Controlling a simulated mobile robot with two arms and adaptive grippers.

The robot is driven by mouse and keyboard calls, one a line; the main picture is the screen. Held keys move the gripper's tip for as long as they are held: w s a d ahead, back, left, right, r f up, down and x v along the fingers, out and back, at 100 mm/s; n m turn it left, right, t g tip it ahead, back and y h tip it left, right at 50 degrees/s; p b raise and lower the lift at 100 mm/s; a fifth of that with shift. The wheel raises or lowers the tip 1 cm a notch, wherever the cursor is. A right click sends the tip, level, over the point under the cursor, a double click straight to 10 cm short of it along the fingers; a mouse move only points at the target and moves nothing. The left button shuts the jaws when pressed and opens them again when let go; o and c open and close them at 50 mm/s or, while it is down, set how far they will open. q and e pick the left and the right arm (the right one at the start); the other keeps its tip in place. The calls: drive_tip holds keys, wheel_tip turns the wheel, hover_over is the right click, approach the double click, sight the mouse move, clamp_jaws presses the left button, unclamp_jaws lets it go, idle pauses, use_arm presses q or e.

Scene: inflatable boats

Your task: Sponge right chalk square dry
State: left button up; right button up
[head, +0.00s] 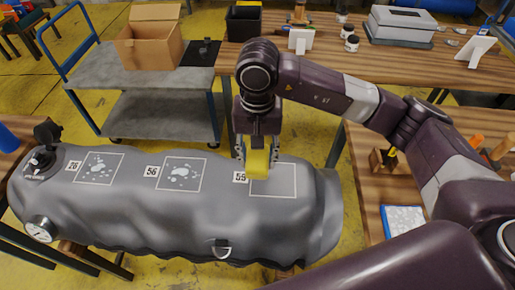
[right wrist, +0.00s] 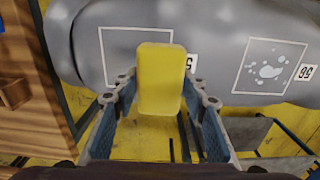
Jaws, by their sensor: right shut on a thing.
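A grey inflatable tube (head: 215,215) lies across the table with three chalk squares on it. The right chalk square (head: 287,183), beside a white label, shows no drops on its visible part. The middle square (head: 182,174) and left square (head: 99,169) hold pale wet blotches. My right gripper (head: 257,152) is shut on a yellow sponge (head: 257,168) over the upper left part of the right square. In the right wrist view the sponge (right wrist: 160,80) stands between the fingers and hides part of the square (right wrist: 122,50) and its label. Contact with the tube is unclear. My left gripper is not in view.
A grey cart (head: 150,82) with a cardboard box (head: 150,40) stands behind the tube. A gauge (head: 40,229) and a black valve fitting (head: 44,140) sit at the tube's left end. A wooden side table holds a blue-edged tray (head: 404,219) at right.

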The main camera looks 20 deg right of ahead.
drive_tip(key=shift+r, duration=0.9)
drive_tip(key=shift+r+p, duration=0.35)
drive_tip(key=shift+r, duration=0.05)
